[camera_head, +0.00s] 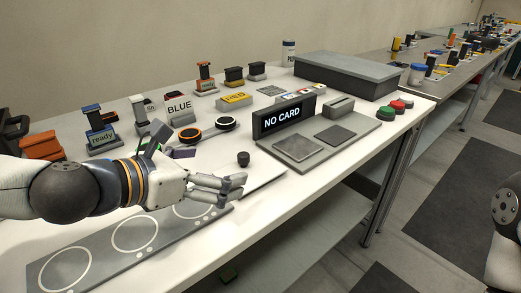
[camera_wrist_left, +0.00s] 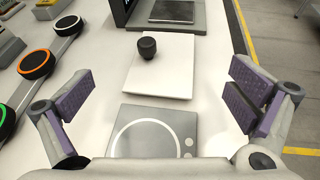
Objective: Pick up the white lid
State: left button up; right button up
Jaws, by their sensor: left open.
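The white lid (camera_wrist_left: 165,78) is a flat white square plate with a short black knob (camera_wrist_left: 147,47) near its far left part. In the head view the lid (camera_head: 263,172) lies on the white table, its knob (camera_head: 243,158) upright and its near part hidden by my left gripper. My left gripper (camera_head: 236,188) is open and empty just in front of the knob. In the left wrist view its purple-padded fingers (camera_wrist_left: 165,98) are spread wide on both sides, with the knob ahead between them and apart from both. My right gripper is out of view.
A grey plate with white rings (camera_head: 135,233) lies at the table's front edge. A "NO CARD" display (camera_head: 284,117) stands on a grey base behind the lid. Round black discs (camera_head: 226,123) and small labelled stands are to the left. The aisle is right.

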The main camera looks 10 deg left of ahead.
aim_at(264, 161)
pick_arm(q)
jog(key=w+d+f+b, duration=0.2)
jog(key=shift+w+d+f, duration=0.2)
jog(key=shift+w+f, duration=0.1)
jog(key=b+x, duration=0.1)
jog(key=x, duration=0.5)
jog(key=shift+w+r, duration=0.15)
jog(key=shift+w, duration=0.35)
jog(key=shift+r, duration=0.15)
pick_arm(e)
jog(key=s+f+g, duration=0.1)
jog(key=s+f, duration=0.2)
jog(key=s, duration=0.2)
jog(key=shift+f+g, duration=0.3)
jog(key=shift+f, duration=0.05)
pick_arm(q)
jog(key=c, duration=1.4)
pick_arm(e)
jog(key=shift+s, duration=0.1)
